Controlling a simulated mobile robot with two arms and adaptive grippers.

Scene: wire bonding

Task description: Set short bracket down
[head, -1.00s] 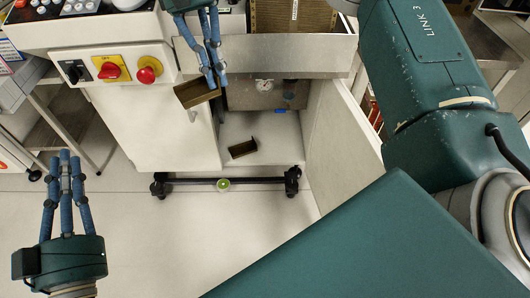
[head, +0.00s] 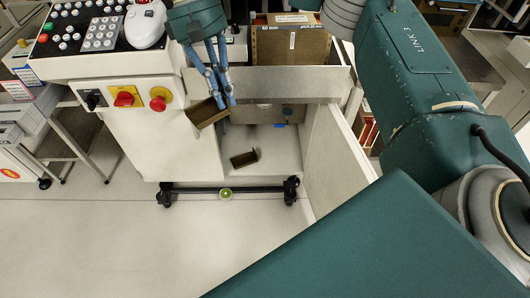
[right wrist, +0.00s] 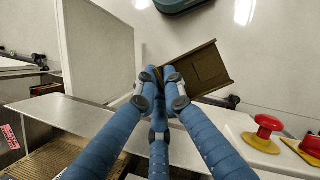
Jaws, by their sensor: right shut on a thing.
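My right gripper (head: 222,108) comes down from the top of the head view, its blue fingers shut on an olive-brown bracket, taken as the short bracket (head: 204,115). The bracket is held tilted by one end, in front of the cabinet's left panel and at the upper left of the open compartment. In the right wrist view the gripper (right wrist: 160,78) grips the near end of the short bracket (right wrist: 208,70), which sticks out up and right. A second dark bracket (head: 244,159) lies on the cabinet floor (head: 275,152). My left gripper is out of view.
An open door (head: 325,165) bounds the compartment on the right. A metal ledge (head: 285,86) crosses above the opening. Red knobs (head: 158,103) sit on the panel at left. A cardboard box (head: 290,45) stands above. The floor (head: 120,235) in front is clear.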

